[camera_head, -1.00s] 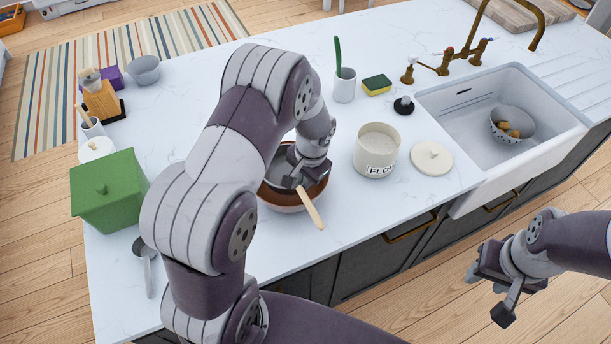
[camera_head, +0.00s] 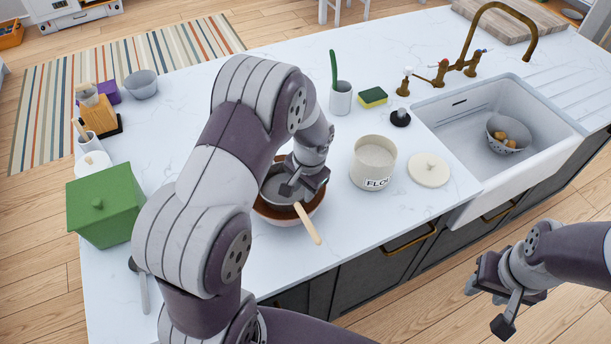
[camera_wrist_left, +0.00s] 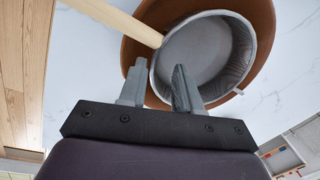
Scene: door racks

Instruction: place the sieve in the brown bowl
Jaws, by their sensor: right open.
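The sieve (camera_head: 284,191), a grey mesh basket with a wooden handle, sits inside the brown bowl (camera_head: 262,208) on the counter. Its handle sticks out over the front rim. In the left wrist view, the sieve (camera_wrist_left: 200,52) lies within the brown bowl (camera_wrist_left: 262,30). My left gripper (camera_head: 298,184) is just above the sieve's rim. In the wrist view its fingers (camera_wrist_left: 157,82) are apart, one outside the near rim and one over the basket; nothing is clamped between them. My right gripper (camera_head: 487,308) is open and empty, off the counter's front edge.
A flour canister (camera_head: 373,165) and its lid (camera_head: 429,170) stand right of the bowl. The sink (camera_head: 470,125) holds a colander (camera_head: 508,134). A green box (camera_head: 105,205) and a ladle (camera_head: 142,285) are at left. The counter behind the bowl is mostly clear.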

